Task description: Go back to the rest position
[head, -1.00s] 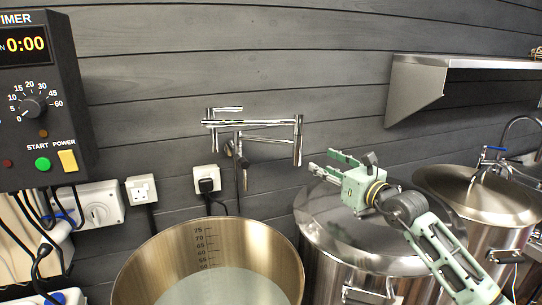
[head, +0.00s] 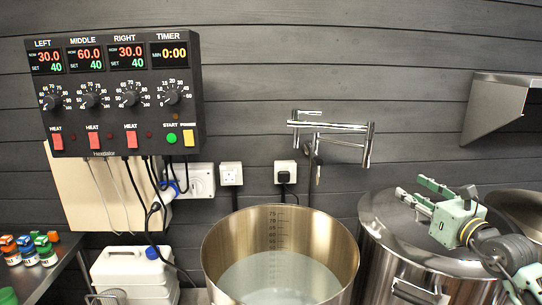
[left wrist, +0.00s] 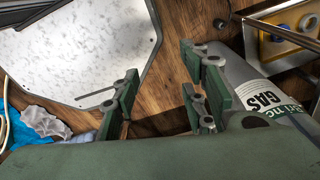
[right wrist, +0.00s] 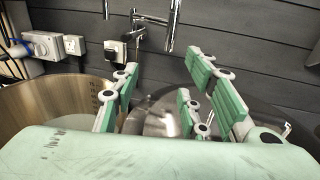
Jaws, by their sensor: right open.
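My right gripper (head: 412,190) is open and empty in the head view, in front of and above the lidded steel kettle (head: 385,250) at the right. In the right wrist view its green fingers (right wrist: 160,85) stand wide apart with nothing between them; the tap, the open kettle and the lid show beyond. My left gripper is outside the head view. In the left wrist view its dark green fingers (left wrist: 160,85) are spread apart and empty, above a brown wooden floor (left wrist: 165,95).
An open steel kettle (head: 345,240) holds pale liquid, below a wall tap (head: 340,127). A control box (head: 120,95) hangs left, over a white container (head: 135,270). A steel shelf (head: 495,105) juts out at right. A grey gas cylinder (left wrist: 235,85) lies near the left gripper.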

